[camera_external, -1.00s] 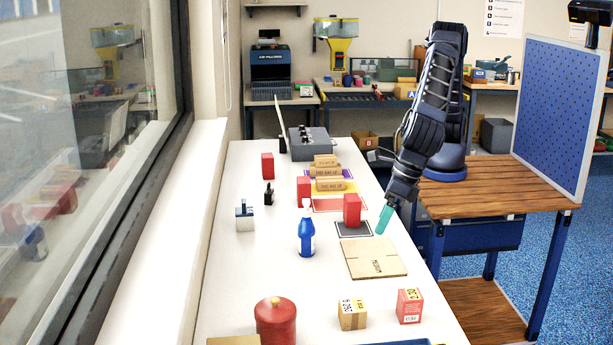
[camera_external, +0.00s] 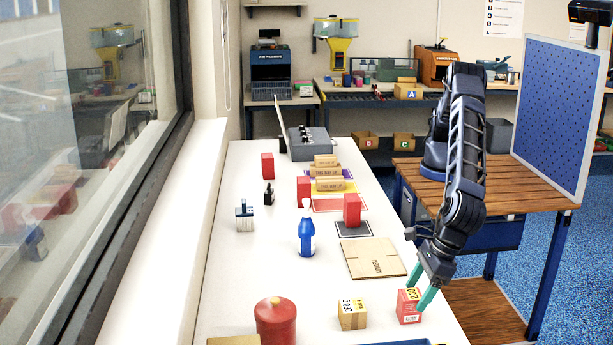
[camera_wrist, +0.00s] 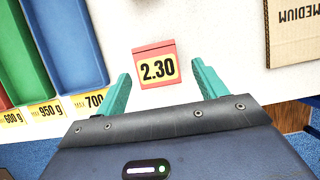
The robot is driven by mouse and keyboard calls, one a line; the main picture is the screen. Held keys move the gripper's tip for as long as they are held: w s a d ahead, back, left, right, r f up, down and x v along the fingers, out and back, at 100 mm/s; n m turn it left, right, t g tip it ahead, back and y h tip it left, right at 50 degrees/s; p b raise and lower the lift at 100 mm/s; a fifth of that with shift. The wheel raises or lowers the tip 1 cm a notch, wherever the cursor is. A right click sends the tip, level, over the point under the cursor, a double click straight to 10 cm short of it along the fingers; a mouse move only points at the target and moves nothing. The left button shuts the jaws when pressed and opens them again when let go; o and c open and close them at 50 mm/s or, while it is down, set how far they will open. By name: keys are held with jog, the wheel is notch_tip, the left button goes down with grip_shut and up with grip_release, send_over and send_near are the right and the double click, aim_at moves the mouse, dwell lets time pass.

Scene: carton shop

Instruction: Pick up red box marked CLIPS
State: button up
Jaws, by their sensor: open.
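A red box (camera_external: 408,307) with a yellow label stands near the front right edge of the white table. In the wrist view the red box (camera_wrist: 154,53) shows its label reading 2.30, and I see no CLIPS marking. My gripper (camera_external: 414,298) is open, its teal fingers at this box. In the wrist view the gripper (camera_wrist: 160,72) has one finger on each side of the box, with gaps showing. Other plain red boxes stand farther back, one on a dark mat (camera_external: 352,211), one beside a red-edged mat (camera_external: 304,190) and one near the window side (camera_external: 267,166).
A brown labelled box (camera_external: 352,314) stands left of the red box, with a red canister (camera_external: 275,322) beyond it. A flat carton (camera_external: 373,258) lies behind. A blue tray (camera_wrist: 72,45) and a green tray (camera_wrist: 25,65) lie to the left in the wrist view.

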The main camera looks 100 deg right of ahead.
aim_at(399, 318)
jog(key=shift+w+x, duration=0.15)
jog(key=shift+x, duration=1.2)
jog(key=shift+w+x, duration=0.15)
jog(key=shift+x, duration=1.15)
jog(key=shift+r, duration=0.15)
jog(key=shift+c, duration=0.4)
jog(key=c, duration=1)
